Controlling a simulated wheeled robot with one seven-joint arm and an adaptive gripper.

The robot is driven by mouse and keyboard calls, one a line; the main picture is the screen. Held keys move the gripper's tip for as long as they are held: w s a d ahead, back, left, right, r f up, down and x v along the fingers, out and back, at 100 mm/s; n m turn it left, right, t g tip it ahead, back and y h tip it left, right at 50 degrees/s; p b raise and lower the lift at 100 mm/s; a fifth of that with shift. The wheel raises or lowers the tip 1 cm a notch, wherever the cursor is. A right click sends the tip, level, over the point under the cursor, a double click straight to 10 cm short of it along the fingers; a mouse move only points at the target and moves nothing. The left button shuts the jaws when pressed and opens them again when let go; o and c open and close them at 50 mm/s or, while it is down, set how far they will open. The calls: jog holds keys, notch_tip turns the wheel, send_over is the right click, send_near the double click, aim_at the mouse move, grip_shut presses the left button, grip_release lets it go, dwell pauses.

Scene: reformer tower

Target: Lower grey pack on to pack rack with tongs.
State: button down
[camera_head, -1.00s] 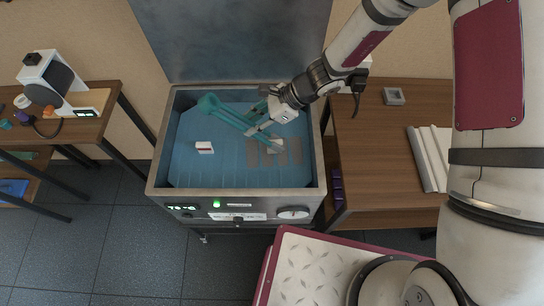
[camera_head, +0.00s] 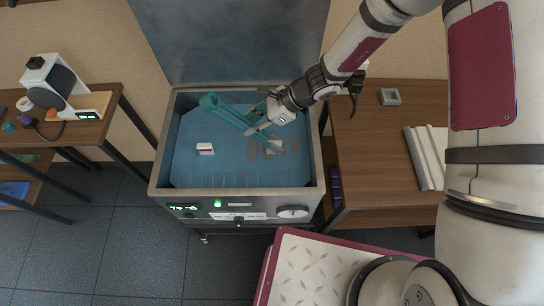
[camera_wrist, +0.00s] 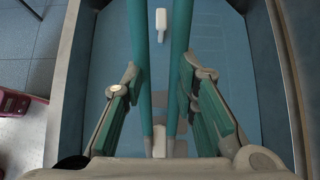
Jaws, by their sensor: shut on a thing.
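My gripper (camera_head: 268,108) is shut on the teal tongs (camera_head: 226,111) over the water bath (camera_head: 222,172). In the wrist view the two tong arms (camera_wrist: 180,62) run between my fingers (camera_wrist: 160,85). The tong tips point down to the right part of the bath. A small pale piece (camera_head: 274,149), perhaps the grey pack, shows at the tips; I cannot tell whether it touches the floor of the bath. Flat grey-brown rectangles (camera_head: 252,155) lie beside it, perhaps the pack rack; its form is unclear.
A small white block with a red side (camera_head: 205,148) stands in the left part of the bath. The raised lid (camera_head: 235,40) is behind. A wooden table (camera_head: 385,150) is at the right, another (camera_head: 90,130) at the left.

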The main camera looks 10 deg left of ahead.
jog(key=shift+f, duration=0.7)
jog(key=c, duration=1.5)
grip_release()
jog(key=shift+o, duration=0.2)
notch_tip(320, 180, up, 10)
jog(key=p, duration=0.2)
jog(key=shift+f, duration=0.1)
